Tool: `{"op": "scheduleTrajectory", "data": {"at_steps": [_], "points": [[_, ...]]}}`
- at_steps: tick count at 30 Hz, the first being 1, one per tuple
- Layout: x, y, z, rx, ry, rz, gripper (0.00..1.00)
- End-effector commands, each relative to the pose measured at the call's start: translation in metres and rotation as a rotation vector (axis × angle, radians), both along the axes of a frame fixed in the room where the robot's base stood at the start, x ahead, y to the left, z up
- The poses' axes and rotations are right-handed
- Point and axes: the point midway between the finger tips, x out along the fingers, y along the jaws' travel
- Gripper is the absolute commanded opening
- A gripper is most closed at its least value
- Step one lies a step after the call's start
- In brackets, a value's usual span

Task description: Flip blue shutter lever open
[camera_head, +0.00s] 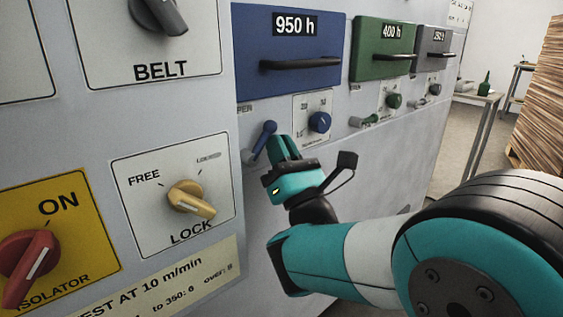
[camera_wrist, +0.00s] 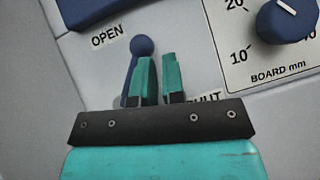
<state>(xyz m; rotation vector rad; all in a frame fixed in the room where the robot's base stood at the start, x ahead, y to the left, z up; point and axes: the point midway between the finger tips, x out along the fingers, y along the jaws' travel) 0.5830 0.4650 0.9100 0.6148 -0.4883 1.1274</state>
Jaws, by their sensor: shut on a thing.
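The blue shutter lever (camera_head: 265,137) is on the grey panel below the blue 950 h unit. Its round knob is up and its stem runs down and slightly left. In the wrist view the lever (camera_wrist: 141,46) stands beside the OPEN label (camera_wrist: 110,37); the SHUT label (camera_wrist: 203,101) is lower right, partly covered. My gripper (camera_head: 283,148) is at the lever, its two teal fingers (camera_wrist: 159,80) close together with a narrow gap. The left finger overlaps the lever's stem.
A blue BOARD mm dial (camera_wrist: 287,24) sits right of the lever. The yellowish LOCK knob (camera_head: 191,199) and red ISOLATOR knob (camera_head: 27,262) are on the nearer panel at left. Green (camera_head: 372,119) and grey (camera_head: 421,103) levers lie farther along.

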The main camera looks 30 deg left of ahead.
Motion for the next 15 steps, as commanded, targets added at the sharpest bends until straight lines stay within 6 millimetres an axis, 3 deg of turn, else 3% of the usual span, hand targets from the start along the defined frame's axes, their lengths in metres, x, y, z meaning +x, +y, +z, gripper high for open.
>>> {"op": "scheduleTrajectory", "data": {"at_steps": [1,15], "points": [[0.004,-0.002,0.014,0.017,-0.001,-0.01,0.0],[-0.005,0.0,0.033,0.02,-0.001,-0.015,0.0]]}}
